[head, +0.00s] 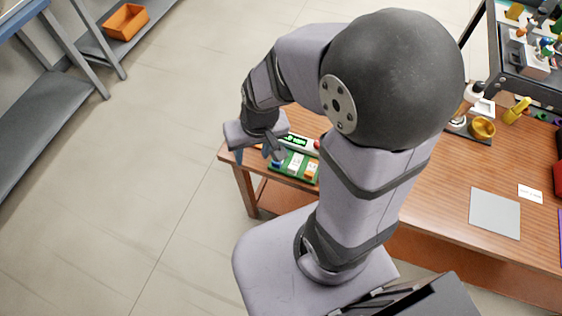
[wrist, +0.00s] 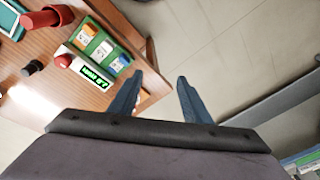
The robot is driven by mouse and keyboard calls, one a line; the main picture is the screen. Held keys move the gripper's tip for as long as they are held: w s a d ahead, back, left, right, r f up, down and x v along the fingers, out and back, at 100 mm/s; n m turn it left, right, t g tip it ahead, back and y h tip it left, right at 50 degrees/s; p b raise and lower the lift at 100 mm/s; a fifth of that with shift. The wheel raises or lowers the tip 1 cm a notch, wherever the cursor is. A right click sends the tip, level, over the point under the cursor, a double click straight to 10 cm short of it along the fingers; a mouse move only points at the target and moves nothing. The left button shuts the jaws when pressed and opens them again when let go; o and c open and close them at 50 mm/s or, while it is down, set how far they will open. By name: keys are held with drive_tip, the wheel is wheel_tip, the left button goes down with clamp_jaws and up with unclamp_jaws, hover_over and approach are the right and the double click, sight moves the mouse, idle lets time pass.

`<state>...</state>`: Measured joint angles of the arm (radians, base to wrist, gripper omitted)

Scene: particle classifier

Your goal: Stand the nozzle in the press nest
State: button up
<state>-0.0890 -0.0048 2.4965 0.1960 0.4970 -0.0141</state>
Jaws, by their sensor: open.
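My gripper (head: 257,157) is open and empty, out by the left end of the wooden table. In the wrist view, its two blue fingers (wrist: 157,92) stand wide apart, with floor and the table's edge beyond them. In the head view, a small press-like device (head: 476,100) stands at the table's right back, far from my gripper. A round gold cup-shaped part (head: 482,128) is at its base, and a yellow piece (head: 517,110) stands to its right. I cannot tell which of these is the nozzle or the nest. My arm hides much of the table's middle.
A green tray (wrist: 106,50) with coloured packs and a box with a lit display (wrist: 95,74) lie near the table's end. A grey plate (head: 495,213) and a white card (head: 530,193) lie at the table's right.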

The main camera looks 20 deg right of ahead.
drive_tip(key=s+d+r+g+h, duration=0.1)
drive_tip(key=s+d, duration=0.4)
drive_tip(key=s, duration=0.1)
drive_tip(key=shift+n+g, duration=0.4)
